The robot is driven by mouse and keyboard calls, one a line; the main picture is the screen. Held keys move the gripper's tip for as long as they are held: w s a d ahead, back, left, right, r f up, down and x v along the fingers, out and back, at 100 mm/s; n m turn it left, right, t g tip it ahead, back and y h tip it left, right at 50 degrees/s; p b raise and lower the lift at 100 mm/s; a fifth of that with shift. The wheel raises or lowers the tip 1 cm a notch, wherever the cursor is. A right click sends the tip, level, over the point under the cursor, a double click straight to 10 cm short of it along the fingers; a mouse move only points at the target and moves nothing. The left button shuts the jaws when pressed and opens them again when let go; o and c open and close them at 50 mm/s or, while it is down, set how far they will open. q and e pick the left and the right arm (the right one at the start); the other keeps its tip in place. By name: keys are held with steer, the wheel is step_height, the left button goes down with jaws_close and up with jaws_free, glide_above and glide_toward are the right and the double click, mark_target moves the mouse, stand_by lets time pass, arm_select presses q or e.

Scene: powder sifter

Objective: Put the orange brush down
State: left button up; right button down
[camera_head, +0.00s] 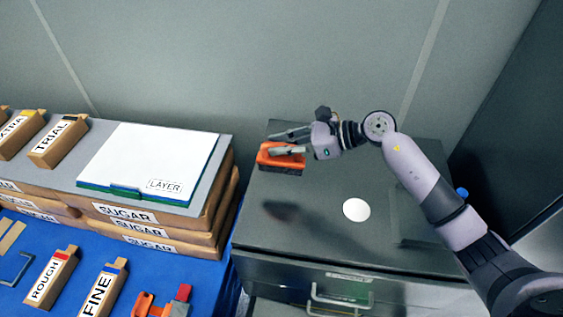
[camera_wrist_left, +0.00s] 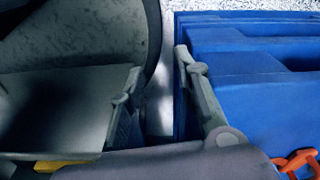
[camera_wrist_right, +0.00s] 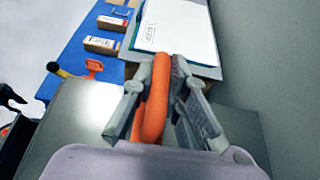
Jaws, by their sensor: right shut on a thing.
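The orange brush (camera_head: 280,155) has an orange body and dark bristles facing down. My right gripper (camera_head: 290,143) is shut on it and holds it over the grey cabinet top (camera_head: 310,235). A dark shadow lies on the top, apart from the brush, so the brush seems to hang above it. In the right wrist view, the orange handle (camera_wrist_right: 155,100) is between the two fingers of the right gripper (camera_wrist_right: 160,75). My left gripper (camera_wrist_left: 158,65) shows only in its wrist view, open and empty, beside blue surfaces.
A white disc (camera_head: 356,209) lies on the cabinet top. Left of the cabinet stand stacked sugar boxes (camera_head: 125,215) with a white LAYER panel (camera_head: 150,160). Labelled boxes (camera_head: 50,278) and orange pieces lie on the blue table (camera_head: 75,310). The cabinet's front middle is clear.

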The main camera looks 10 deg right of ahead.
mark_target(281, 167)
step_height(281, 167, down, 7)
steer(key=shift+f+p, duration=0.2)
steer(key=shift+p, duration=0.35)
steer(key=shift+f, duration=0.1)
steer(key=shift+f+b, duration=0.2)
steer(key=shift+b, duration=0.1)
steer(key=c, duration=1.6)
jaws_free()
steer(key=shift+r, duration=0.15)
